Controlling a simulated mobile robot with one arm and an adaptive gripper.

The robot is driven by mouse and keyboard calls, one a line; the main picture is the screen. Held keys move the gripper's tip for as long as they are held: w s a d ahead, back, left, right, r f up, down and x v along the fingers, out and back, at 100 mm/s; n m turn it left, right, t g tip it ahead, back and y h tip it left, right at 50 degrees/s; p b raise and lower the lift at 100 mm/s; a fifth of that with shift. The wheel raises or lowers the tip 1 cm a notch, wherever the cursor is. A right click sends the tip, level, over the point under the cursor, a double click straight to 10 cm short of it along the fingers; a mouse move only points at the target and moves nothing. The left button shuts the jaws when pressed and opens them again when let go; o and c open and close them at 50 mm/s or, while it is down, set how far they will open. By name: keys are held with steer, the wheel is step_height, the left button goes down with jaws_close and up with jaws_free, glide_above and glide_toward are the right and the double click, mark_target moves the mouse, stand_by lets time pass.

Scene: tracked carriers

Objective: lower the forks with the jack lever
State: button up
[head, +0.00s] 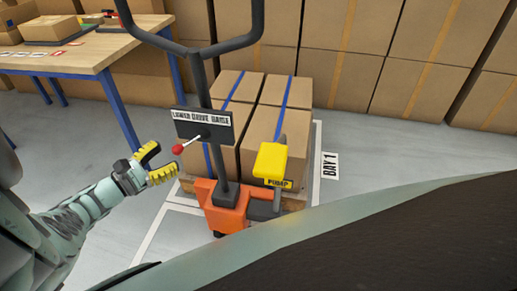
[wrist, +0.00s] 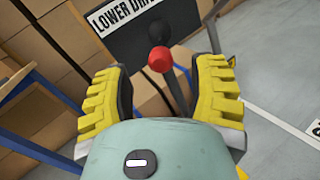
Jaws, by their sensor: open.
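The jack lever (head: 188,145) has a red knob and sticks out to the left from the dark plate (head: 212,125) marked LOWER DRIVE RAISE on the pallet jack's black column. My gripper (head: 163,167) is open and empty, a little left of and below the knob. In the wrist view the red knob (wrist: 160,59) shows between and beyond the two yellow fingers of my gripper (wrist: 160,88), apart from them. The orange jack base (head: 223,206) stands on the floor at the pallet. The forks are hidden under the load.
A yellow PUMP pedal (head: 281,164) stands right of the column. Strapped cartons (head: 273,125) sit on a wooden pallet (head: 187,184) behind the jack. A wooden table (head: 88,56) with blue legs is at the upper left. Stacked cartons (head: 345,50) fill the back.

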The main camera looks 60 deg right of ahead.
mark_target(173, 152)
steer(key=shift+s+d+b, duration=0.15)
steer(key=shift+s+d, duration=0.05)
steer(key=shift+d, duration=0.95)
steer(key=shift+s+d+b, duration=0.15)
steer(key=shift+d, duration=0.95)
steer(key=shift+o, duration=0.4)
steer(key=shift+a, duration=0.1)
jaws_close()
